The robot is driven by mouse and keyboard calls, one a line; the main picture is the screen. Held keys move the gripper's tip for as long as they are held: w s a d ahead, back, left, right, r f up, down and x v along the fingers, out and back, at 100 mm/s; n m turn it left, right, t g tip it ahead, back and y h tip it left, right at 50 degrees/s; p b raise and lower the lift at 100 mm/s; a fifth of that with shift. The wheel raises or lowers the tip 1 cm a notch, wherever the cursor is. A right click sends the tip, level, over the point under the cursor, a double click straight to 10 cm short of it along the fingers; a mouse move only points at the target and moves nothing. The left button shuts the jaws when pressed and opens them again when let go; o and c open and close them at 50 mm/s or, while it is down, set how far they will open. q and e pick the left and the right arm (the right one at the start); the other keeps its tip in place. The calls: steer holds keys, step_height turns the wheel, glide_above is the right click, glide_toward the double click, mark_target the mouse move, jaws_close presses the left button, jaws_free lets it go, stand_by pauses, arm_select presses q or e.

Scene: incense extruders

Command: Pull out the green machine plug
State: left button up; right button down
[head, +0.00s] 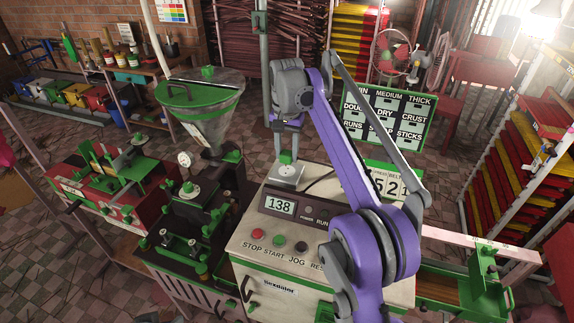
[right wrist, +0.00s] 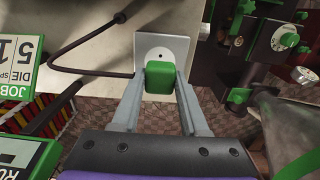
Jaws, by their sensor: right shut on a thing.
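The green plug (head: 286,157) is at the metal socket plate (head: 287,174) on top of the cream control cabinet. In the right wrist view the green plug (right wrist: 160,78) sits between the two grey fingers, in front of the pale socket plate (right wrist: 178,47). A small round mark shows on the plate just beyond the plug. My right gripper (head: 286,150) points down and is shut on the plug. I cannot tell whether the plug's pins are still in the socket. My left gripper is not in view.
A black cable (right wrist: 93,71) bends beside the plate. The cabinet has a display reading 138 (head: 281,204) and several buttons. A metal hopper (head: 207,108) stands left of the gripper. A green sign board (head: 386,121) is behind on the right.

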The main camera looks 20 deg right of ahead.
steer(key=shift+r+p, duration=0.35)
steer(key=shift+r, duration=0.8)
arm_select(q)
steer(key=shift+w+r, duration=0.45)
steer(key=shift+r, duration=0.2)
